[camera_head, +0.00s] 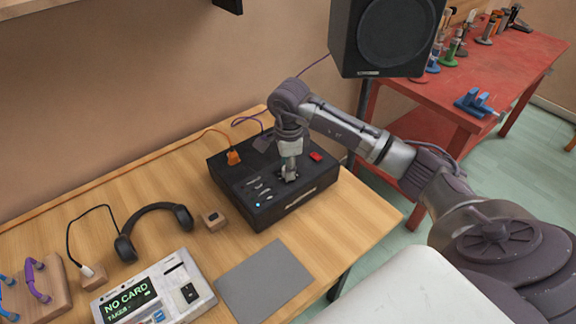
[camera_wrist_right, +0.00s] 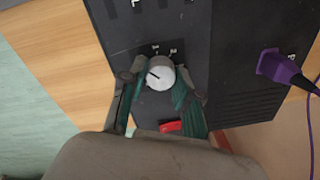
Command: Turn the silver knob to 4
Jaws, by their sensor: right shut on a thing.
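The silver knob (camera_wrist_right: 160,73) sits on the top of a black box (camera_head: 278,210). In the right wrist view, the box panel (camera_wrist_right: 215,45) shows small white marks beyond the knob, too small to read surely. A dark pointer line on the knob points toward the left of that view. My right gripper (camera_head: 290,174) comes down from above onto the box. It is shut on the knob, with one finger on each side (camera_wrist_right: 160,80). In the head view the gripper hides most of the knob. My left gripper is not in view.
An orange plug (camera_head: 234,157) and a red switch (camera_head: 316,156) are on the box. A purple plug (camera_wrist_right: 280,68) shows in the wrist view. Headphones (camera_head: 150,212), a card device (camera_head: 170,290) and a grey mat (camera_head: 264,280) lie on the wooden table. A speaker (camera_head: 385,35) stands behind.

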